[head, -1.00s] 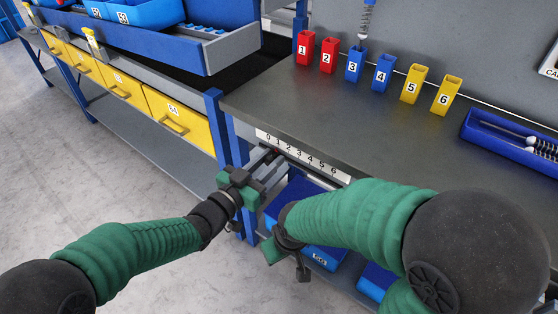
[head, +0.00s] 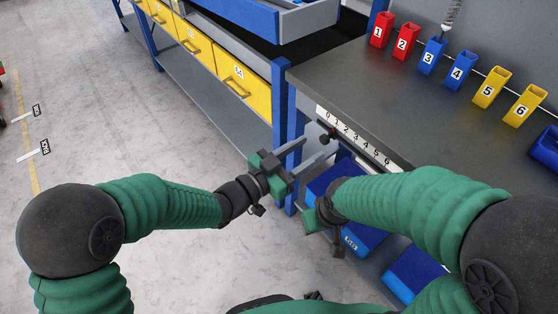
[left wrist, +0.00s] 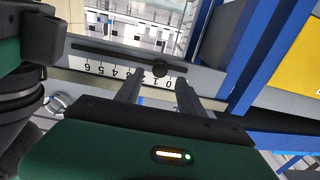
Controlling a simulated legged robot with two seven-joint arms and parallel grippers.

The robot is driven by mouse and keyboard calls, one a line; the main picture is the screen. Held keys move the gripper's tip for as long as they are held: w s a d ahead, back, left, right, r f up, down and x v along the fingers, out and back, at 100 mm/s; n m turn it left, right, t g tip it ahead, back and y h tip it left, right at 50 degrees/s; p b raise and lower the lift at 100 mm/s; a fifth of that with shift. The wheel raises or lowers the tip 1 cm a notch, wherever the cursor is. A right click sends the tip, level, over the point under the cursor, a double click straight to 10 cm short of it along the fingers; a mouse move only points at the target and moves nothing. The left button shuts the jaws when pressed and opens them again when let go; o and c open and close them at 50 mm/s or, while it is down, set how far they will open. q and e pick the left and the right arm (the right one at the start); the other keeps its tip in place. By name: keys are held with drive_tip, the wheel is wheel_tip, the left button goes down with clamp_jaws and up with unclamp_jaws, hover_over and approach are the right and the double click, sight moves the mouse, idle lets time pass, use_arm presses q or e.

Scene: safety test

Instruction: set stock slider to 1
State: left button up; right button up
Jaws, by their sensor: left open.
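My left gripper (head: 317,147) is open and empty, just in front of the knob. In the left wrist view the knob (left wrist: 160,69) appears between and just beyond the two fingertips (left wrist: 159,82), with the scale (left wrist: 95,68) upside down. My right gripper (head: 322,214) is low at the bench front, partly hidden by its arm; its jaws are unclear.
Numbered red, blue and yellow holders (head: 430,55) stand along the back of the dark worktop (head: 390,85). Blue bins (head: 358,238) sit below the bench. Yellow drawers (head: 243,88) and a blue leg (head: 278,110) are left of the slider.

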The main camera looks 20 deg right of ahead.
use_arm(q)
drive_tip(key=p+v, duration=0.2)
drive_tip(key=v, duration=0.8)
drive_tip(key=shift+a, duration=0.2)
